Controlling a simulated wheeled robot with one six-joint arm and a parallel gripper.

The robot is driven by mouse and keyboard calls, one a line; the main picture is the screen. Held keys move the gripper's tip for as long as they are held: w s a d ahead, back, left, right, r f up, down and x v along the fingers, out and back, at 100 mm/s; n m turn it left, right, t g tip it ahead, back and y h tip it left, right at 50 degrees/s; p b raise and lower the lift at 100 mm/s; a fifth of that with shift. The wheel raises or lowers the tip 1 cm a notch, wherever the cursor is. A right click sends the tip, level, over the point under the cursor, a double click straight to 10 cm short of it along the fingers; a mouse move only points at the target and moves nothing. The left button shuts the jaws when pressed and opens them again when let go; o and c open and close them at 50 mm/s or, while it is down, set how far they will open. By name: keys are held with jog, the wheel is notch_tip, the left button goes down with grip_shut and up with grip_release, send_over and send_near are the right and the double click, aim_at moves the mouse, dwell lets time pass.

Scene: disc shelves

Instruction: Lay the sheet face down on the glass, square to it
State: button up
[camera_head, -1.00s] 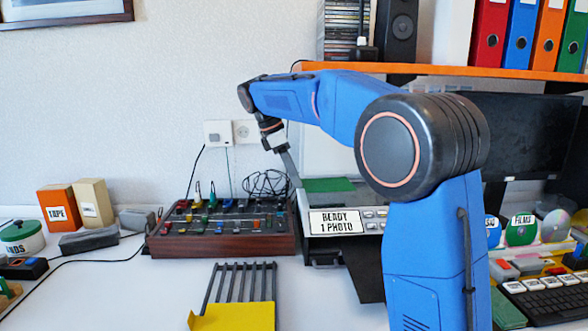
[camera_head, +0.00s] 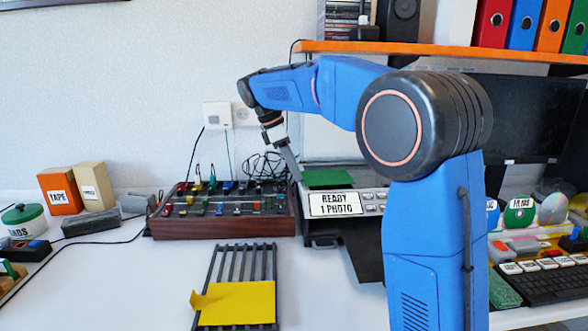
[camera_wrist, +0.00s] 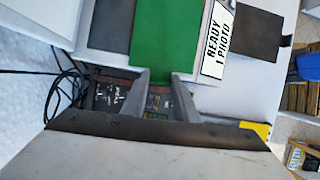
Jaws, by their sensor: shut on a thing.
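A green sheet (camera_head: 327,178) is over the top of the scanner-like machine, whose front label (camera_head: 335,204) reads READY 1 PHOTO. My gripper (camera_head: 298,178) is shut on the sheet's left edge. In the wrist view the sheet (camera_wrist: 165,38) extends away from the fingertips (camera_wrist: 161,76). There it covers part of a dark, pale-framed panel (camera_wrist: 112,24), which looks like the glass. The sheet's far end is cut off by the picture edge. I cannot tell whether it touches the glass, or which face is down.
A control box with knobs (camera_head: 225,225) stands left of the machine, with black cables behind it. A yellow sheet (camera_head: 238,303) lies on a slatted dark rack (camera_head: 263,257) in front. An orange shelf (camera_head: 440,53) runs above the machine. White table is clear left of the rack.

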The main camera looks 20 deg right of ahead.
jog(key=shift+f, duration=0.5)
jog(key=o, duration=1.1)
